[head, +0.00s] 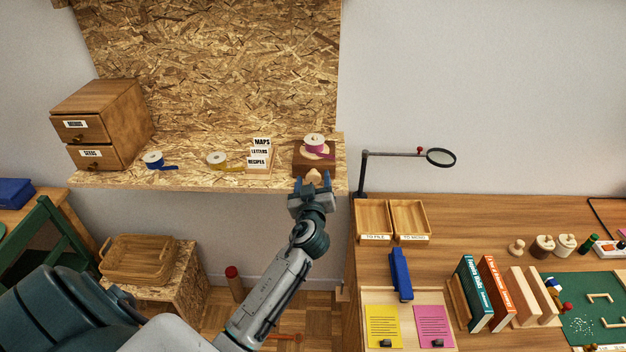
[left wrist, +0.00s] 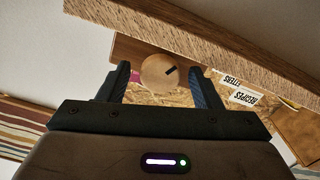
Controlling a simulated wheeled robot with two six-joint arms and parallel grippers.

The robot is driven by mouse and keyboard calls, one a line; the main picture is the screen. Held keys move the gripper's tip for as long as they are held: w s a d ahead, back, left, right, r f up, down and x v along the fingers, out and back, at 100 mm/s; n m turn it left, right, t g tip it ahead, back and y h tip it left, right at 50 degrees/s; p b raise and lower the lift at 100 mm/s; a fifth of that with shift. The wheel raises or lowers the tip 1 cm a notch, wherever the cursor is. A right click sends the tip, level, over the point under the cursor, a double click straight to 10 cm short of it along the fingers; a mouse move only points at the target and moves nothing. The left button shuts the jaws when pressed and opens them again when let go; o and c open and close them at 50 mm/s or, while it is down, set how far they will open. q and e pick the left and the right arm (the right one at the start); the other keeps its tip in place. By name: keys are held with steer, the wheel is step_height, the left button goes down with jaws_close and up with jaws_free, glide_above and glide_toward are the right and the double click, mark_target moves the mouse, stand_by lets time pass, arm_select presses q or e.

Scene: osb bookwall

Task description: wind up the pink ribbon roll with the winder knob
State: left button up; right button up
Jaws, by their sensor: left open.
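The pink ribbon roll (head: 315,144) sits on top of a dark wooden winder box (head: 302,157) at the right end of the OSB shelf, its ribbon hanging loose at the side. The round wooden winder knob (head: 313,176) is on the front of the box. In the left wrist view the knob (left wrist: 163,72) shows a dark mark and lies between the two fingers. My left gripper (head: 313,185) is open, with its fingers on either side of the knob; whether they touch it I cannot tell. A bit of pink (left wrist: 108,80) shows beside the left finger. My right gripper is not in view.
A blue roll (head: 153,159), a yellow roll (head: 217,159) and a labelled card holder (head: 260,157) stand left of the box. A drawer cabinet (head: 103,122) is at the shelf's far left. A magnifier (head: 440,157) on an arm stands right, above the crowded desk.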

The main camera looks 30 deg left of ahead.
arm_select(q)
steer(key=shift+c, duration=0.5)
steer(key=c, duration=0.9)
steer(key=m+b, duration=0.1)
steer(key=m, duration=0.1)
steer(key=shift+f+m+b, duration=0.1)
steer(key=shift+m+b, duration=0.25)
steer(key=shift+m, duration=0.05)
steer(key=m, duration=0.3)
steer(key=shift+b, duration=0.35)
steer(key=shift+m, duration=0.5)
